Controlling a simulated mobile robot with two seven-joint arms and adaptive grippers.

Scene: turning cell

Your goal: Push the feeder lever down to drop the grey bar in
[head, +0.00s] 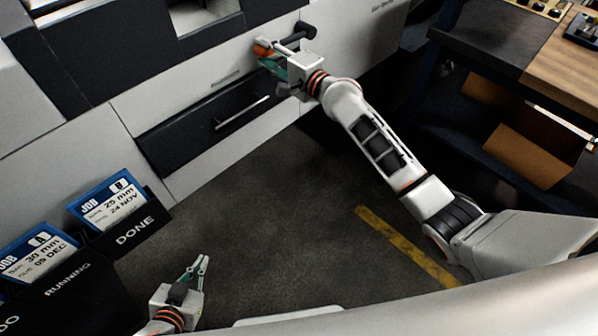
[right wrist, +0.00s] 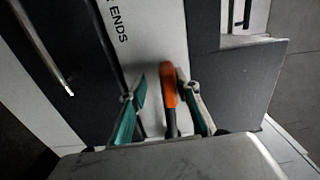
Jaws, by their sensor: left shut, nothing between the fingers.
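The feeder lever (head: 262,44) has an orange handle and sits on the light machine front at the top of the head view. In the right wrist view the orange handle (right wrist: 169,86) stands on a dark stem between the teal finger pads. My left gripper (head: 202,266) is shut and empty, low in the head view, well away from the lever. I cannot make out the grey bar in either view.
A dark drawer with a bar handle (head: 241,112) lies below the lever. Job cards stand in black holders marked DONE (head: 135,231) and RUNNING (head: 68,280) at the left. A workbench (head: 545,60) is at the right. The floor between is clear, with a yellow stripe (head: 405,245).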

